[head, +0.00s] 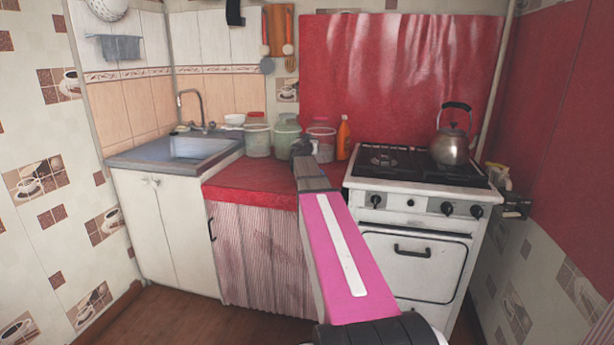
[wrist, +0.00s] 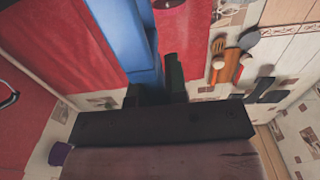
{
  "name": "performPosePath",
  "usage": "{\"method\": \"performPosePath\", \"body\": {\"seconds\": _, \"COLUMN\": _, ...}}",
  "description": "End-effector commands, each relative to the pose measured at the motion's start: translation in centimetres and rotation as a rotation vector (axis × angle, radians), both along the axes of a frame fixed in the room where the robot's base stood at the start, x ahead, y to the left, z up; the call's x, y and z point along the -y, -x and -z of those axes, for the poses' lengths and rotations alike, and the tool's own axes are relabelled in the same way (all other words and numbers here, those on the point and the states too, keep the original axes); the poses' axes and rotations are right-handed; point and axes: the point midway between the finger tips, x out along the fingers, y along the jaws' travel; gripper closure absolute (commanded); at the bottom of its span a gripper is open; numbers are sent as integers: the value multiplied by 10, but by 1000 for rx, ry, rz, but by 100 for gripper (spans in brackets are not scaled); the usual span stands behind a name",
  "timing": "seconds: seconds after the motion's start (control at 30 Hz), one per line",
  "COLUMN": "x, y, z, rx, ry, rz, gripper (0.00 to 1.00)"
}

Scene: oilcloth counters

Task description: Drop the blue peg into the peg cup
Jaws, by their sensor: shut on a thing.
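The blue peg (wrist: 128,40) is a long, bright blue bar in the wrist view, running from the dark jaws up past the top edge. My gripper (wrist: 155,82) is shut on it, with one dark finger seen at the peg's right side. In the head view my arm reaches over the red counter, and its dark end hides the jaws and the peg. I cannot pick out the peg cup for sure. A small purple thing (wrist: 60,153) shows at the lower left of the wrist view, too little seen to name.
Several tubs, including a pale green one (head: 257,140), stand at the back of the red counter (head: 240,178). An orange bottle (head: 343,138) stands beside them. The sink (head: 195,147) is left; the stove (head: 410,215) with a kettle (head: 450,148) is right.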

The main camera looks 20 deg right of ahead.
Motion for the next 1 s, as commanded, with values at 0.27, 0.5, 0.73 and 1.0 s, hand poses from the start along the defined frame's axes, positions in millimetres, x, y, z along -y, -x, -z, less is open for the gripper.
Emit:
{"method": "performPosePath", "body": {"seconds": 0.27, "x": 0, "y": 0, "z": 4, "rx": 1, "ry": -1, "rz": 0, "gripper": 100}}
{"method": "performPosePath", "body": {"seconds": 0.5, "x": 0, "y": 0, "z": 4, "rx": 1, "ry": -1, "rz": 0, "gripper": 57}}
{"method": "performPosePath", "body": {"seconds": 0.73, "x": 0, "y": 0, "z": 4, "rx": 1, "ry": -1, "rz": 0, "gripper": 57}}
{"method": "performPosePath", "body": {"seconds": 1.0, "x": -10, "y": 16, "z": 4, "rx": 1, "ry": -1, "rz": 0, "gripper": 57}}
